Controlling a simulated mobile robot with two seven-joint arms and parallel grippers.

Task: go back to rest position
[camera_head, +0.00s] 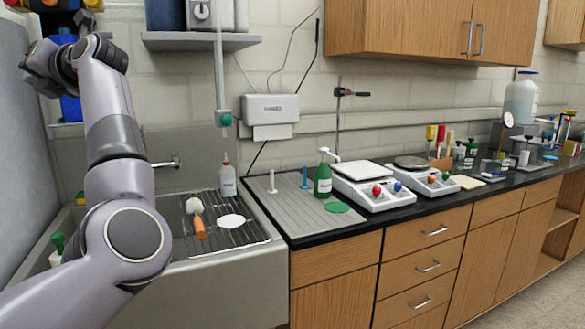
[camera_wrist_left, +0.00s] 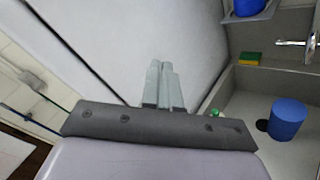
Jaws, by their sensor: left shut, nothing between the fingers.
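My left arm rises from the lower left of the head view, and its dark wrist and gripper (camera_head: 42,68) are raised at the upper left, above the sink. The fingertips are hard to make out there. In the left wrist view the left gripper (camera_wrist_left: 162,72) shows two pale grey fingers side by side, shut, with nothing between them. They stand in front of a plain grey panel (camera_wrist_left: 110,40) and touch nothing that I can see. My right gripper is in neither view.
Below my left arm is a sink (camera_head: 235,262) with a rack holding a bottle (camera_head: 228,180) and a brush (camera_head: 198,226). A black counter carries a green pump bottle (camera_head: 323,178) and scales (camera_head: 372,186). The wrist view shows a blue cylinder (camera_wrist_left: 288,119) and a sponge (camera_wrist_left: 249,58).

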